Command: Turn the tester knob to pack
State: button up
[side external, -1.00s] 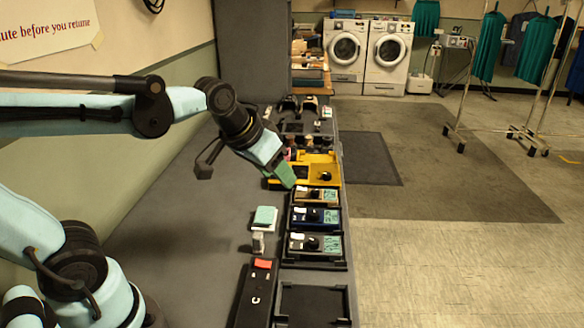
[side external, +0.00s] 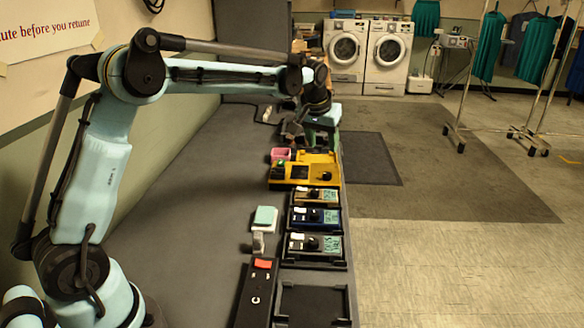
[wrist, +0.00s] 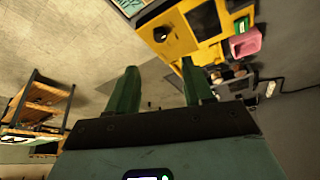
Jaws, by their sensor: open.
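The tester looks to be the yellow device (side external: 306,184) on the bench, with a dark panel and a black knob (side external: 326,178) on its right part. In the wrist view the yellow device (wrist: 182,45) is at the top, and its round black knob (wrist: 160,34) is near its left end. My gripper (wrist: 158,70) is open with nothing between its two green fingers, and apart from the knob. In the side view my gripper (side external: 322,142) is over the bench's right edge, just behind the yellow device; its fingertips are partly hidden. Any knob markings are too small to read.
A black box with a red switch (side external: 263,264) and an empty tray (side external: 312,305) are nearest. The bench's left side is clear.

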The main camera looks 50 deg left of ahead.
aim_at(327, 174)
jog(key=x, duration=1.2)
jog(key=shift+f, duration=0.1)
grip_shut()
jog(key=m+h, duration=0.1)
jog(key=m, duration=0.3)
jog(key=shift+a+h, duration=0.25)
jog(key=shift+h, duration=0.15)
jog(key=shift+a+m+h, duration=0.1)
jog(key=shift+m+h, duration=0.7)
jog(key=shift+m, duration=1.5)
